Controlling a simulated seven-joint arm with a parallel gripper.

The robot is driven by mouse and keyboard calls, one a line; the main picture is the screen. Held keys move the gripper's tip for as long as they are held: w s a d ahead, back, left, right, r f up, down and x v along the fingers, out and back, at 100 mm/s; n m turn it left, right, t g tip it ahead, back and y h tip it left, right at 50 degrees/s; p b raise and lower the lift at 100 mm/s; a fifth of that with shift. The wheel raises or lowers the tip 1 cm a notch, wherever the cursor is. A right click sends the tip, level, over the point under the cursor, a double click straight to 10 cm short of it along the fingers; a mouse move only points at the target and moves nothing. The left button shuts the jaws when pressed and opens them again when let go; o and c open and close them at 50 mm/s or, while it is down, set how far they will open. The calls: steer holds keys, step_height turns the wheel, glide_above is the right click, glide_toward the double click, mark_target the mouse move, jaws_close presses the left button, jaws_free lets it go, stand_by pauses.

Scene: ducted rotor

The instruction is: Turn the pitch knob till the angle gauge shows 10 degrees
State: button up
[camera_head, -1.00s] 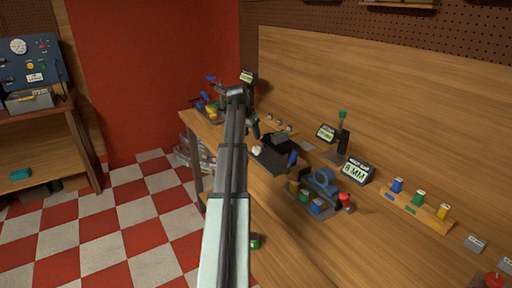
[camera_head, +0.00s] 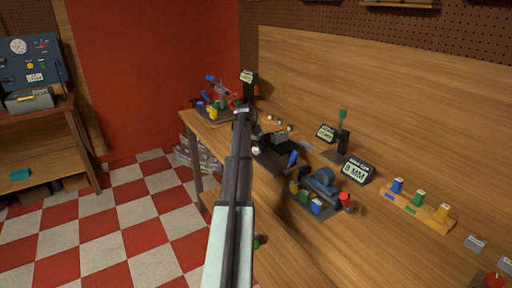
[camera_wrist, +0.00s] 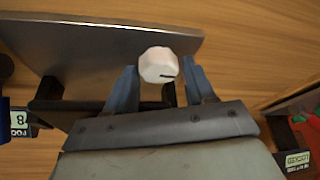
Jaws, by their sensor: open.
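In the wrist view, a pale, many-sided knob (camera_wrist: 158,65) with a dark mark line near its right edge stands in front of a grey metal plate (camera_wrist: 95,42). My gripper (camera_wrist: 161,72) is open, one blue-grey finger on each side of the knob. A narrow gap shows on both sides; contact is not clear. In the head view, a white knob (camera_head: 256,150) shows beside a dark device (camera_head: 275,158). A display (camera_head: 247,76) stands at the far end of the bench; its reading is too small to tell. I cannot tell which display is the angle gauge.
Nearer on the bench are an "8 MM" display (camera_head: 354,172), a blue clamp-like device (camera_head: 321,183), another display (camera_head: 326,132) and a wooden rack with coloured pegs (camera_head: 417,204). In the wrist view, small displays sit at the left edge (camera_wrist: 18,122) and lower right (camera_wrist: 297,160).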

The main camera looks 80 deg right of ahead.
steer(key=c, duration=0.8)
steer(key=shift+m, duration=0.3)
steer(key=m, duration=0.2)
steer(key=m+g+y, duration=0.1)
steer(key=m, duration=0.1)
steer(key=shift+w+d+g, duration=0.15)
steer(key=shift+g, duration=0.15)
steer(key=m+y, duration=0.1)
steer(key=m, duration=0.1)
steer(key=m+g+y, duration=0.1)
steer(key=m, duration=0.2)
steer(key=shift+m, duration=0.3)
steer(key=o, duration=0.8)
